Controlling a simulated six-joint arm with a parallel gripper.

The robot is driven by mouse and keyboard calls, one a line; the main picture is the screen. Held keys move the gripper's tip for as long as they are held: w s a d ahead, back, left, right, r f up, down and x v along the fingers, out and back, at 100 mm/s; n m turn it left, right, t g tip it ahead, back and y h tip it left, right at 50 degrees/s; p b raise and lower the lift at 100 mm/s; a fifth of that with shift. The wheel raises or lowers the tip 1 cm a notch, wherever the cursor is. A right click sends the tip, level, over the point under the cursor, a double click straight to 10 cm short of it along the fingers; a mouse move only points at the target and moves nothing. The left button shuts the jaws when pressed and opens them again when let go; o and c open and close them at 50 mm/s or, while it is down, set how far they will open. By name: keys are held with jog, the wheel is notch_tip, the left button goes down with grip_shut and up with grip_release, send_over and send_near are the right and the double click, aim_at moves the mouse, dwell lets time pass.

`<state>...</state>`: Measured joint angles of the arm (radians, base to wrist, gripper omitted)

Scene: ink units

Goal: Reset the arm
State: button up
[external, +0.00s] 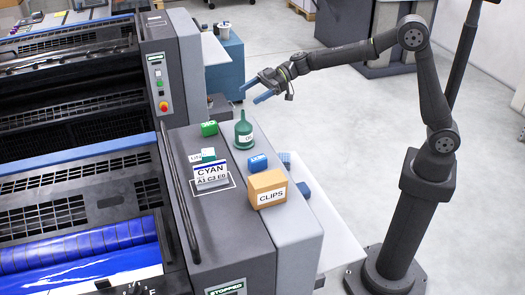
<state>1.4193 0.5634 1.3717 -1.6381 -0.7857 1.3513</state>
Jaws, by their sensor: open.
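My gripper (252,91) is at the end of my outstretched arm, in the air above and beyond the press's side ledge (247,208). Its two blue-tipped fingers are spread apart, with nothing between them. It is apart from the objects on the ledge.
The ledge also bears a CYAN-labelled box (210,174) within a white outline, a CLIPS carton (267,193) and a blue block (258,162). The printing press (75,165) fills the left. A control panel (160,85) rises left of my gripper. Open floor lies behind.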

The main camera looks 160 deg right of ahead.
jog(key=w+a, duration=0.7)
jog(key=w, duration=0.3)
jog(key=w+a+n+y, duration=0.1)
jog(key=w+a, duration=0.7)
jog(key=w, duration=0.2)
jog(key=w+a+n+t+y, duration=0.1)
jog(key=w+a, duration=0.7)
jog(key=w, duration=0.2)
jog(key=shift+w+r, duration=0.1)
jog(key=shift+r, duration=0.05)
jog(key=w+a+f, duration=0.1)
jog(key=w+a, duration=0.1)
jog(key=a, duration=0.2)
jog(key=w+a+f+y, duration=0.1)
jog(key=w+a, duration=0.1)
jog(key=a, duration=0.3)
jog(key=shift+w+a+n, duration=0.15)
jog(key=shift+w+n, duration=0.15)
jog(key=shift+w, duration=0.1)
jog(key=shift+f, duration=0.1)
